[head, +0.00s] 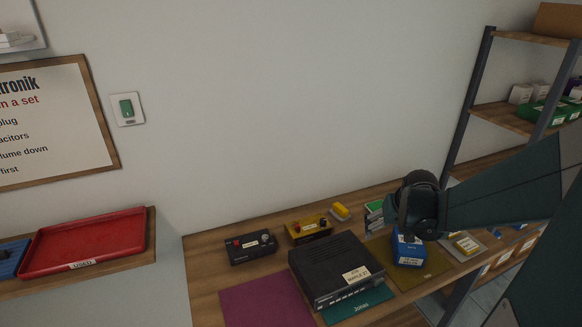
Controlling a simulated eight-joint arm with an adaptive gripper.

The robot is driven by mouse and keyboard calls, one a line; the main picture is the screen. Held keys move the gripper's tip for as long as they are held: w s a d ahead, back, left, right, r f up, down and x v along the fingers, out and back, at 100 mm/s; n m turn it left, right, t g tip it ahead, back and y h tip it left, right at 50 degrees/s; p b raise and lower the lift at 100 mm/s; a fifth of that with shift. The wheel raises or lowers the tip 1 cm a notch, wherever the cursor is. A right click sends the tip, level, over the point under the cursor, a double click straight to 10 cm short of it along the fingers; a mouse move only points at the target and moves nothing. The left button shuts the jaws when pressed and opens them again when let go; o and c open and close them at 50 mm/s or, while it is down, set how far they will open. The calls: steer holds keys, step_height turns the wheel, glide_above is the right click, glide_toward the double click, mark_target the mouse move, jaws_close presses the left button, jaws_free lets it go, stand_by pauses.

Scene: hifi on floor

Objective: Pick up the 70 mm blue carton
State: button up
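A blue carton (408,252) with a white label stands on or just above an olive mat (432,268) at the right part of the wooden table. My gripper (410,232) is dark and comes in from the right, right at the top of the carton. The gripper and wrist cover the carton's upper part. The fingers are too dark and small to show whether they are open or shut, or whether they touch the carton.
A black hi-fi unit (335,268) sits left of the carton. Two small control boxes, one black (251,248) and one yellow (308,228), stand behind it. A purple mat (265,302) is bare.

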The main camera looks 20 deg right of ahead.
steer(key=m+p, duration=0.1)
steer(key=p, duration=0.2)
glide_above(411, 245)
steer(key=shift+s+a+f+g, duration=0.15)
steer(key=shift+a+f, duration=0.1)
steer(key=shift+f, duration=0.3)
steer(key=shift+s+a+f+g, duration=0.1)
steer(key=shift+a+f+g, duration=0.1)
steer(key=shift+f, duration=0.3)
steer(key=shift+s+d+f, duration=0.15)
steer(key=shift+d, duration=0.15)
steer(key=shift+x, duration=1.3)
steer(key=shift+f, duration=0.15)
steer(key=shift+w+x, duration=0.25)
steer(key=shift+x, duration=1.35)
steer(key=shift+w+d+f+p, duration=0.25)
steer(key=shift+f+p, duration=0.05)
steer(key=shift+f, duration=0.35)
steer(key=shift+f+b, duration=0.3)
steer(key=shift+b, duration=0.15)
